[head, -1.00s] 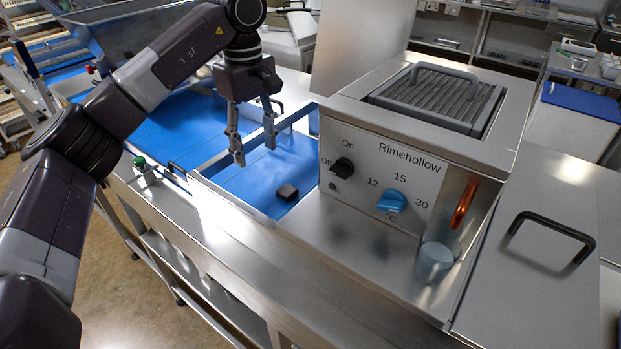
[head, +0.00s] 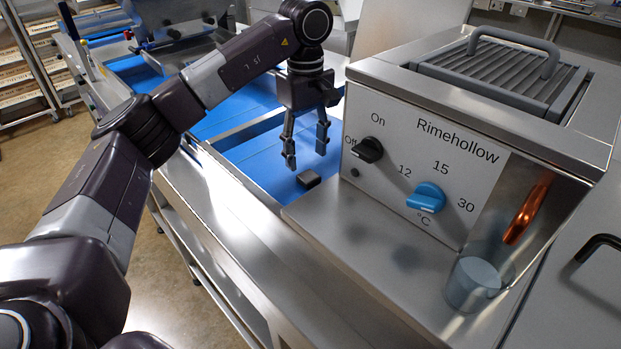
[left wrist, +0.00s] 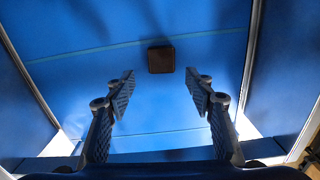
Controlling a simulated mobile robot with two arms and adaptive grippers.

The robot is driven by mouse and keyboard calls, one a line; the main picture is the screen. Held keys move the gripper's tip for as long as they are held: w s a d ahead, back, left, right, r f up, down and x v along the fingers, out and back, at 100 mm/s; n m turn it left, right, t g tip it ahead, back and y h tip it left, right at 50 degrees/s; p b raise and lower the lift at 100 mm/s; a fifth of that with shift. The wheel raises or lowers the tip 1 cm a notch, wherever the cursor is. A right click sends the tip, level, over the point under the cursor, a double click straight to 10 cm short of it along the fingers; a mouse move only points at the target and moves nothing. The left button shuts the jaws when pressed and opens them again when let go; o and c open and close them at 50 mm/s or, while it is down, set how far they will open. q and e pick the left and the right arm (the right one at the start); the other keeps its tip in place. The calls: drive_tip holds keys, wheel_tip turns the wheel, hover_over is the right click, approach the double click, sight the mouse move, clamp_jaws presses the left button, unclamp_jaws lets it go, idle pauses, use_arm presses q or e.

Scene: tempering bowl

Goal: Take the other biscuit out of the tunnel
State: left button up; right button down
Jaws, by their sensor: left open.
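A small dark, square biscuit (head: 308,179) lies on the blue belt (head: 262,172) close to the left side of the Rimehollow machine. In the left wrist view the biscuit (left wrist: 161,60) lies flat on the belt, beyond the fingertips and roughly centred between them. My right gripper is not in view.
The Rimehollow machine (head: 420,218) stands right of the belt, with a black switch (head: 368,150), a blue dial (head: 427,197) and a grilled lid (head: 500,70). A metal rail edges the belt on the near side. The steel counter (head: 350,275) in front is largely clear.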

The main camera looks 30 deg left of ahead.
sight(307, 175)
use_arm(q)
drive_tip(key=f, duration=0.1)
drive_tip(key=f+p, duration=0.1)
drive_tip(key=f, duration=0.2)
drive_tip(key=shift+s+d+f+p, duration=0.1)
drive_tip(key=shift+s+f+p, duration=0.1)
drive_tip(key=shift+s+p, duration=0.1)
drive_tip(key=shift+f, duration=0.15)
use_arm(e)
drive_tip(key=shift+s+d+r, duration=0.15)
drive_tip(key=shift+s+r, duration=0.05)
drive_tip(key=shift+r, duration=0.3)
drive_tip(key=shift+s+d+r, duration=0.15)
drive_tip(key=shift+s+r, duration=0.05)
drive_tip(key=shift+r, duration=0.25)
use_arm(q)
drive_tip(key=c, duration=0.9)
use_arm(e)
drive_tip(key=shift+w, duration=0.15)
